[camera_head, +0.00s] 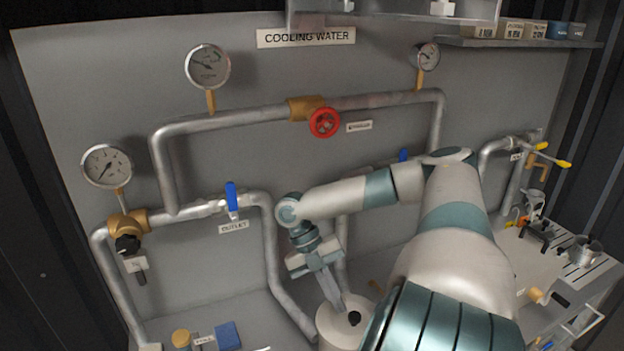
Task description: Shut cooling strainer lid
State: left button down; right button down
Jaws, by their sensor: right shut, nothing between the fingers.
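A pale round body with a black knob (354,318) on top stands at the bottom centre and looks like the cooling strainer (333,325). My right arm covers its right side, and the picture edge cuts off its lower part. I cannot tell whether its lid is fully seated. My right gripper (336,303) points down at the top of this body, just left of the black knob. Its fingers are shut with nothing between them. Whether the fingertips touch the top is unclear. My left gripper is out of view.
Pipes with gauges (208,67), a red handwheel (324,122) and a blue-handled valve (232,196) run along the grey panel behind. A blue block (228,335) lies at the lower left. A bench with fittings (580,252) stands at the right.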

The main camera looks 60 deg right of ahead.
jog(key=v, duration=1)
jog(key=shift+w+r, duration=0.15)
jog(key=shift+r, duration=0.1)
jog(key=shift+a, duration=0.1)
dwell(0.9)
